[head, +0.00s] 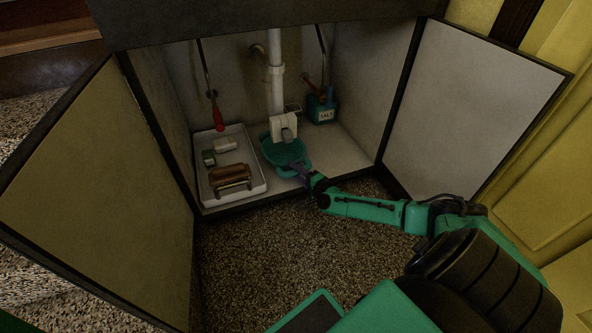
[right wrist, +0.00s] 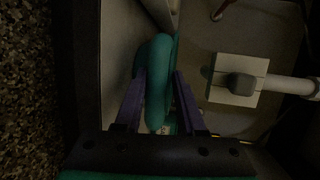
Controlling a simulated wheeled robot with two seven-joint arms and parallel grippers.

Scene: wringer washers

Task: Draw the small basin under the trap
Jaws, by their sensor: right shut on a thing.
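A small teal basin (head: 275,153) sits on the cabinet floor, partly below the white trap (head: 284,127). The trap hangs at the bottom of a white vertical drain pipe. My right gripper (head: 304,172) reaches into the cabinet from the right and is shut on the basin's near right rim. In the right wrist view the purple fingers lie on both sides of the basin's teal rim (right wrist: 156,85), and the white trap (right wrist: 236,80) shows to the right of it. The fingers hide part of the rim. My left gripper is not in view.
A white tray (head: 207,196) with a brown roller and small items stands left of the basin. A green box marked SALT (head: 322,108) stands at the back right. Both cabinet doors, left (head: 105,190) and right (head: 465,105), stand open. The speckled floor in front is clear.

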